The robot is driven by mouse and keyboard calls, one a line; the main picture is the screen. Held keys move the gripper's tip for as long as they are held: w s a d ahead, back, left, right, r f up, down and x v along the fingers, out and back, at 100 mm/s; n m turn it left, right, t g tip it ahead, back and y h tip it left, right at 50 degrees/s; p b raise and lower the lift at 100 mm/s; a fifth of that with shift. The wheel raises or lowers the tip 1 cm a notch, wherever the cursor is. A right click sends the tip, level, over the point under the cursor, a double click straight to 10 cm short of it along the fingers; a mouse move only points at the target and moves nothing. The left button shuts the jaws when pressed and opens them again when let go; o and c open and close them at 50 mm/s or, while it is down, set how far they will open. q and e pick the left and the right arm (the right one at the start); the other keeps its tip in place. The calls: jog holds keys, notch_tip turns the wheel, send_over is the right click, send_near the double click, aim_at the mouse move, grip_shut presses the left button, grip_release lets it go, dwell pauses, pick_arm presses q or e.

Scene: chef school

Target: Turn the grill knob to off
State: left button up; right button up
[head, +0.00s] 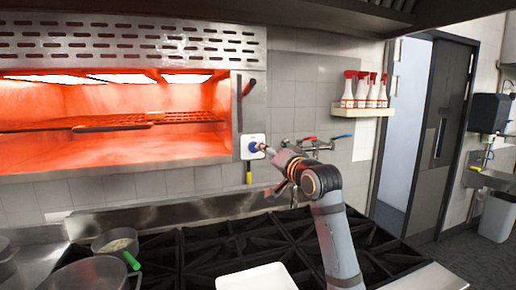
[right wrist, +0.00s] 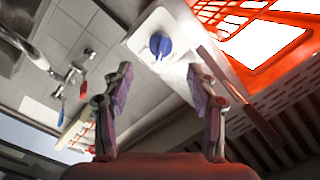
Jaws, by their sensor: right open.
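The grill knob (head: 261,147) is a small blue dial on a white plate (head: 245,142), on the wall just right of the glowing grill (head: 130,40). In the right wrist view the blue knob (right wrist: 160,43) shows ahead of my fingers, near the middle of its white plate (right wrist: 148,28). My right gripper (head: 270,152) is in front of the knob. Its fingers (right wrist: 158,82) are spread open, one either side of the knob's line, and hold nothing. A gap shows between the fingertips and the knob in the wrist view. My left gripper is not in view.
A red-tipped lever (head: 248,88) hangs above the plate. Taps (head: 318,143) with red and blue handles are on the wall to the right. Below are a black stove grate (head: 215,248), a white tray (head: 258,278) and a pot (head: 117,243).

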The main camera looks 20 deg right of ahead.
jog(key=w+a+p, duration=0.1)
jog(key=w+p, duration=0.2)
jog(key=w, duration=0.4)
jog(key=shift+w, duration=0.35)
jog(key=shift+a, duration=0.1)
jog(key=shift+c, duration=0.2)
jog(key=c, duration=1.1)
